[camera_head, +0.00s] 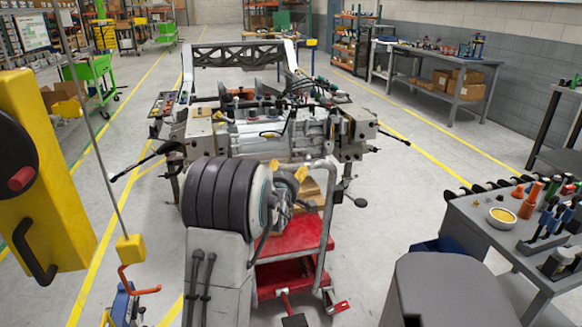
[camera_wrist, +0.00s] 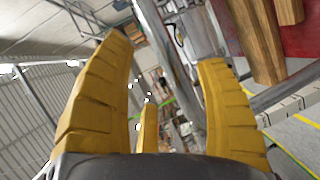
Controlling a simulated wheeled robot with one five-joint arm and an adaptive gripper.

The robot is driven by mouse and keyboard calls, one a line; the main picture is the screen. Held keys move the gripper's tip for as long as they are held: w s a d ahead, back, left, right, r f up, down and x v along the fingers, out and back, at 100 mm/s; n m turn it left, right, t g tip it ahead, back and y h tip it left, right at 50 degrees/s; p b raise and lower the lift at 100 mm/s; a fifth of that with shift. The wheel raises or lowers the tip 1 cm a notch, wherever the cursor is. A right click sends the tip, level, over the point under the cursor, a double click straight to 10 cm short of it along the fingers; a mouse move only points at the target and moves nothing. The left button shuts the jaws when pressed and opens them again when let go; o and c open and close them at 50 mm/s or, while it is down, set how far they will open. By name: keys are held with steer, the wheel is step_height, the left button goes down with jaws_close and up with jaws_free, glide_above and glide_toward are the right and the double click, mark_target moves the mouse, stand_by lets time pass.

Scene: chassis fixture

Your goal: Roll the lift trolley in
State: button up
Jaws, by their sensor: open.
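The red lift trolley (camera_head: 295,236) stands on the floor under the near end of the chassis fixture, partly hidden behind my arm. Its grey tube handle (camera_head: 326,215) rises at its right side. Wooden blocks lie on its red top and show in the wrist view (camera_wrist: 258,45). My gripper (camera_head: 288,171) is just left of the handle's upper bend, with its yellow fingers apart. In the wrist view my gripper (camera_wrist: 165,52) is open, and a grey tube (camera_wrist: 163,45) runs through the gap between the fingers. I cannot tell whether they touch it.
The chassis fixture (camera_head: 280,130) with its metal assembly fills the middle. A tool bench (camera_head: 490,230) stands at the near right, and a yellow hoist unit (camera_head: 45,170) with a hanging hook (camera_head: 137,280) is at the left.

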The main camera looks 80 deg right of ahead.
mark_target(290, 168)
steer(key=shift+d+n, duration=0.15)
steer(key=shift+n, duration=1.05)
steer(key=shift+d+f+p, duration=0.2)
steer(key=shift+d, duration=0.95)
steer(key=shift+d+f+p, duration=0.25)
steer(key=shift+d, duration=0.9)
steer(key=shift+d+f+p, duration=0.2)
steer(key=shift+d, duration=0.95)
steer(key=shift+c, duration=0.4)
steer(key=c, duration=1.2)
